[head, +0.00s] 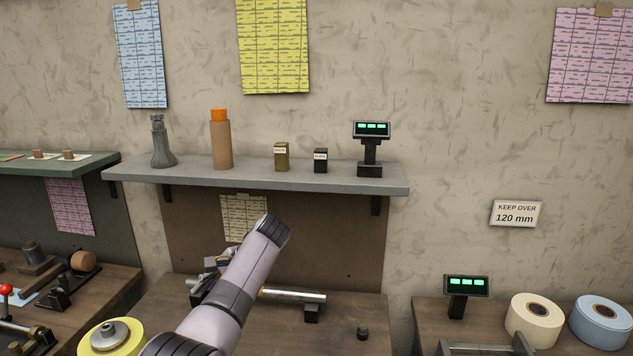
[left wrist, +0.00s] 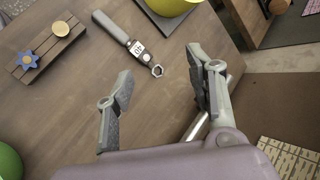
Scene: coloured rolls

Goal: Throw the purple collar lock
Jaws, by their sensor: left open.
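I cannot make out a purple collar lock in either view. My left gripper (head: 207,276) is above the middle bench, partly hidden by my own forearm in the head view. In the left wrist view its two fingers (left wrist: 158,64) are spread apart with nothing between them. A metal rod (head: 296,296) on a dark stand (head: 312,313) lies to the right of my forearm; part of it shows behind the right finger in the left wrist view (left wrist: 197,128). My right gripper is not in view.
A grey tool with a ring end (left wrist: 128,40) and a wooden block (left wrist: 40,50) with a blue flower-shaped piece lie on the bench. A yellow roll (head: 88,347) stands at front left. A small dark piece (head: 362,332) lies right. A shelf (head: 270,181) hangs above.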

